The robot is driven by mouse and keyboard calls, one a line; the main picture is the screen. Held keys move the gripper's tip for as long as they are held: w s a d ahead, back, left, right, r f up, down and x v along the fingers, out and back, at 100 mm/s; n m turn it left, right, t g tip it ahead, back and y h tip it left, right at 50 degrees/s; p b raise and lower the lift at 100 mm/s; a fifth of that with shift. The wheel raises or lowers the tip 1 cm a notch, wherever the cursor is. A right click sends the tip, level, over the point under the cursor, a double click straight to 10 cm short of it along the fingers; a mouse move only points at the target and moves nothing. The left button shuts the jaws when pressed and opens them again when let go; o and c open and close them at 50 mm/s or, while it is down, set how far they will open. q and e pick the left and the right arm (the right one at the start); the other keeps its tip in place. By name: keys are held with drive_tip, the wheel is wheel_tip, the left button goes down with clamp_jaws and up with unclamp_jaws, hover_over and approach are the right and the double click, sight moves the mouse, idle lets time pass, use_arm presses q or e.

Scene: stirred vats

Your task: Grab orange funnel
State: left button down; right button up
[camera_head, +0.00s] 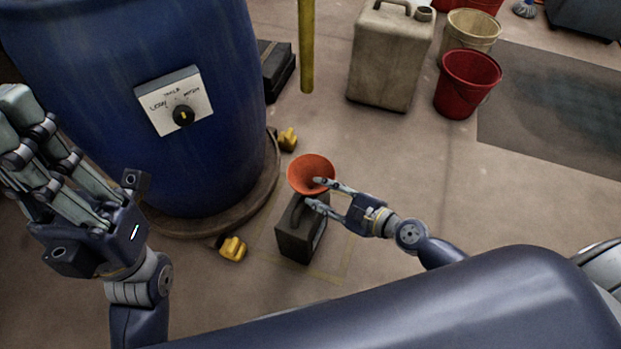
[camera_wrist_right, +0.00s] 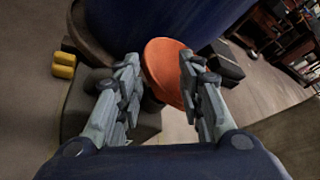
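The orange funnel (camera_head: 310,172) stands wide end up at a dark grey canister (camera_head: 299,238) on the floor, in front of the blue vat. My right gripper (camera_head: 318,193) reaches in from the right with its fingers at the funnel's near right side. In the right wrist view, the funnel (camera_wrist_right: 166,70) lies between and beyond the two spread fingers of the right gripper (camera_wrist_right: 160,75), with no clear grip on it. The funnel's lower part is mostly hidden. My left gripper (camera_head: 40,145) is raised at the left, its fingers close together, seemingly empty.
The blue vat (camera_head: 140,60) with a dial panel (camera_head: 174,100) fills the left on a round base with yellow blocks (camera_head: 232,248). A yellow pole (camera_head: 306,45), a beige jerrycan (camera_head: 392,55), a red bucket (camera_head: 467,83) and a dark mat (camera_head: 560,110) are farther back.

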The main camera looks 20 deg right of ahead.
sight(295, 185)
drive_tip(key=x, duration=0.6)
drive_tip(key=shift+a+f, duration=0.1)
drive_tip(key=shift+a, duration=0.55)
clamp_jaws()
